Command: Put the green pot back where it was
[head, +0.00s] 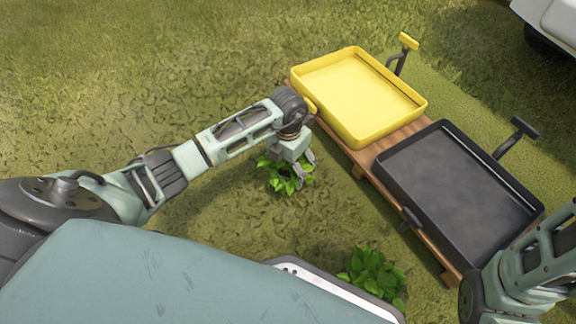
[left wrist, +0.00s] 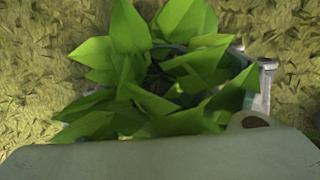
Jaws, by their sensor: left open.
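A leafy green plant (head: 276,180) is on the grass below my left gripper (head: 300,182) in the head view. My right gripper is not in view.
A yellow tray (head: 318,72) and a black tray (head: 408,192), each with a handle, rest on a wooden stand (head: 352,153) to the right. A white vehicle (head: 556,18) is at the top right corner. Open grass lies at the upper left.

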